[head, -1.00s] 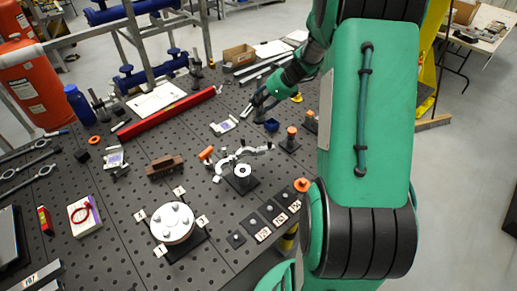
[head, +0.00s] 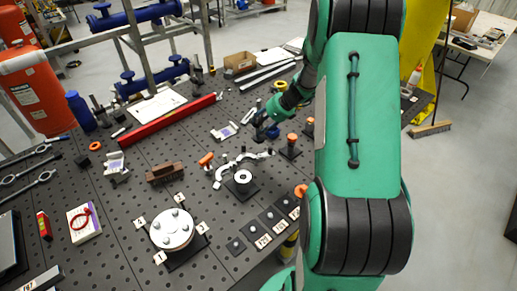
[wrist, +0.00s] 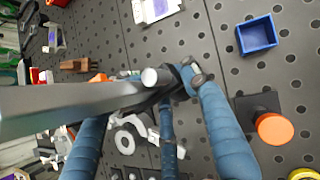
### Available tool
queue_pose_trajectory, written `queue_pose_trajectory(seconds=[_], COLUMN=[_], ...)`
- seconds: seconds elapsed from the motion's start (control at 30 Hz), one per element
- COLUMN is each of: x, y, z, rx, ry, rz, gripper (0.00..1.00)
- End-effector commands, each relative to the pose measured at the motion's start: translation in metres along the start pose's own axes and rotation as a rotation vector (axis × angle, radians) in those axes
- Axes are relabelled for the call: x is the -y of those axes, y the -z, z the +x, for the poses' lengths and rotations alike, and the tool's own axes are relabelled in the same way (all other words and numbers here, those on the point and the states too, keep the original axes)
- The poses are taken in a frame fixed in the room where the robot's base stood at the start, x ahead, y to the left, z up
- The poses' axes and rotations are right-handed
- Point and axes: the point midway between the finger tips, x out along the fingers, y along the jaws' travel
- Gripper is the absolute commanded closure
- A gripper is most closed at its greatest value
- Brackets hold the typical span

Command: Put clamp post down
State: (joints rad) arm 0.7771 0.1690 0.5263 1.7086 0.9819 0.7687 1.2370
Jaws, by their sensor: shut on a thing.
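The clamp post (wrist: 80,106) is a grey metal bar running from the left edge to the middle of the wrist view, with a round light tip. My gripper (wrist: 170,110) has blue fingers and is shut on it. In the head view my gripper (head: 264,126) hangs over the table, just behind the white curved-arm fixture (head: 243,176). The held post is too small to make out there. The fixture's pale ring (wrist: 124,141) shows below the bar in the wrist view. The post's far end is cut off by the frame.
An orange-topped peg (head: 291,141) stands just right of my gripper; its top (wrist: 275,128) is close in the wrist view. A small blue bin (wrist: 257,35) sits nearby. Numbered pads (head: 263,241) and a round flange (head: 171,230) lie in front. A red bar (head: 165,121) lies behind.

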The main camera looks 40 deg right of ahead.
Motion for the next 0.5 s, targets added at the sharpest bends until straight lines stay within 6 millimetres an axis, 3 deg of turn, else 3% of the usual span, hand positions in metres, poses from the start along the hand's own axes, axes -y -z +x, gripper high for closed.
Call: queue_pose_trajectory(seconds=[0.3, 0.5], x=[0.002, 0.003], y=[0.023, 0.025], z=[0.030, 0.033], rx=[0.000, 0.000], ry=[0.000, 0.001], rz=[0.000, 0.000], gripper=[1.00, 1.00])
